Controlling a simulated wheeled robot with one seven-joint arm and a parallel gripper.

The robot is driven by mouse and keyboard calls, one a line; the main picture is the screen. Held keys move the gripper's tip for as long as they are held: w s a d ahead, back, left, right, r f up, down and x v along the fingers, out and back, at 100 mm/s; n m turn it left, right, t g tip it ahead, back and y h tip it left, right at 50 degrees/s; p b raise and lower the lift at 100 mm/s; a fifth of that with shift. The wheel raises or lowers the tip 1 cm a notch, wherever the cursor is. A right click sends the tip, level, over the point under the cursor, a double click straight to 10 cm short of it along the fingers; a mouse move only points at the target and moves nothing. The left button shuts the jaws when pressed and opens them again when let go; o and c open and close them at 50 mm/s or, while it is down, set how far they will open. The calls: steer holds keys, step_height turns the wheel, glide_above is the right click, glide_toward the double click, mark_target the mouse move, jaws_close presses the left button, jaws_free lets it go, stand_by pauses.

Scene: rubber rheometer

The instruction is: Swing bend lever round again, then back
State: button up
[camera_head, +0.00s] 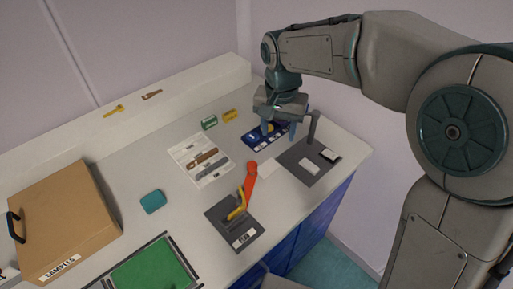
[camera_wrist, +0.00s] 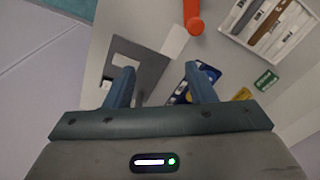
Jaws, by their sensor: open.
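The bend lever appears to be the orange-red lever (camera_head: 250,182) with a yellow piece (camera_head: 237,208) at its lower end, on a dark grey plate (camera_head: 226,228) with a white label too small to read. The lever's orange end (camera_wrist: 193,14) shows at the top of the wrist view; the rest is out of that view. My gripper (camera_head: 279,132) is open and empty, pointing down beyond the lever, over the area between a blue card (camera_head: 254,142) and a second grey plate (camera_head: 299,169). Its two blue fingers (camera_wrist: 160,72) are apart in the wrist view.
A dark grey post (camera_head: 313,127) stands on the second plate, close right of my gripper.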

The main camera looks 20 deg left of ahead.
glide_above(252, 164)
steer(key=f, duration=0.1)
step_height(252, 164, down, 14)
steer(key=shift+r+p, duration=0.1)
steer(key=shift+p, duration=0.9)
steer(key=shift+c, duration=0.3)
jaws_close()
